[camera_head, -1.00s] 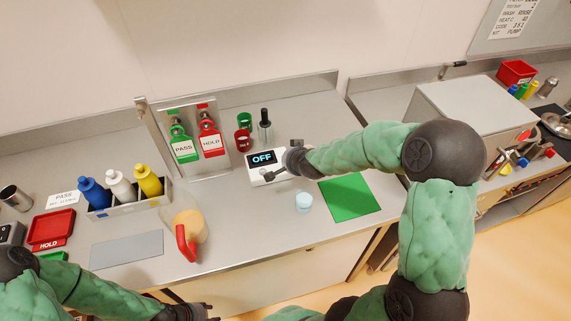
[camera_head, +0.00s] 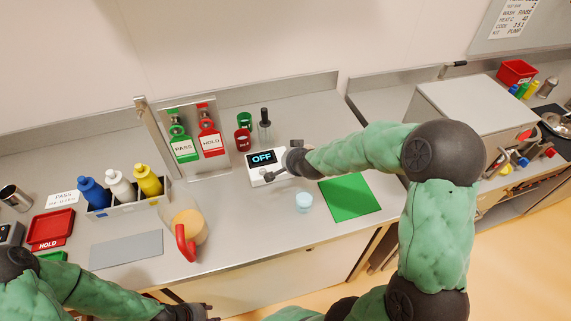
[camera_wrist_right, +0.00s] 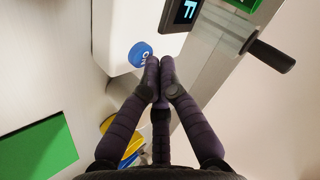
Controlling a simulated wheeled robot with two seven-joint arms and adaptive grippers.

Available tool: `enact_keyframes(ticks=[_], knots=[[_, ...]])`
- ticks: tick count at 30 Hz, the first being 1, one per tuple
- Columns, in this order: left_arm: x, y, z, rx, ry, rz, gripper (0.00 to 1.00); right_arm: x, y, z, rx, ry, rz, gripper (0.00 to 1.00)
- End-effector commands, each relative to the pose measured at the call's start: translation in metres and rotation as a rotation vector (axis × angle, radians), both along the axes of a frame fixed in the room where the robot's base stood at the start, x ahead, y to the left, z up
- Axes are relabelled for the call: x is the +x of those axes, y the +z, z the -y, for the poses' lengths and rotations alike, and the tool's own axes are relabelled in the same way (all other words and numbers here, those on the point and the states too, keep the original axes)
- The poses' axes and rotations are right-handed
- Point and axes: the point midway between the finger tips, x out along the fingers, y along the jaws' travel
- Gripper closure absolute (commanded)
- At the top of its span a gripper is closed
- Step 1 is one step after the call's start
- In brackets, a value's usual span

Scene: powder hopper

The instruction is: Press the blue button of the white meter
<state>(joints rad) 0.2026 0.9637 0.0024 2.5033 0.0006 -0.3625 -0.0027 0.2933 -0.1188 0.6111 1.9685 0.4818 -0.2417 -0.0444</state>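The white meter (camera_head: 254,178) stands on the bench with its display (camera_head: 262,158) reading OFF. In the right wrist view its white body (camera_wrist_right: 118,25) shows at the top, with the blue button (camera_wrist_right: 140,54) on its face. My right gripper (camera_wrist_right: 160,62) has its dark fingertips together and empty, overlapping the button's right edge in that view. I cannot tell whether they touch the button. In the head view the right gripper (camera_head: 272,176) reaches across the meter's front and hides the button. My left gripper (camera_head: 207,312) is at the bottom edge, mostly cut off.
A green mat (camera_head: 349,198) and a small pale-blue jar (camera_head: 303,202) lie right of the meter. A red cup (camera_head: 243,140) and a black-handled tool (camera_head: 264,118) stand behind it.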

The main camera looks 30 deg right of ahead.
Motion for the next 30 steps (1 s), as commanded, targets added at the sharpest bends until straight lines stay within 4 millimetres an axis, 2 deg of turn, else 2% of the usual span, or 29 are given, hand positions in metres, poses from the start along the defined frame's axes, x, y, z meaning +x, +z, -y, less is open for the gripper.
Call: enact_keyframes(ticks=[4,14,23,30], knots=[[0.000,-0.005,0.000,0.000,0.000,0.000,0.60,0.000,-0.006,0.000,0.000,0.000,0.000,1.00],[0.000,-0.004,0.000,0.000,0.000,0.000,0.60,0.000,-0.006,0.000,0.000,0.000,-0.001,1.00],[0.000,0.005,0.000,0.000,0.000,0.000,0.60,0.000,0.003,0.000,0.001,-0.001,-0.001,1.00],[0.000,0.005,0.000,0.000,0.000,0.000,0.60,0.000,0.003,0.000,0.001,-0.001,0.000,1.00]])
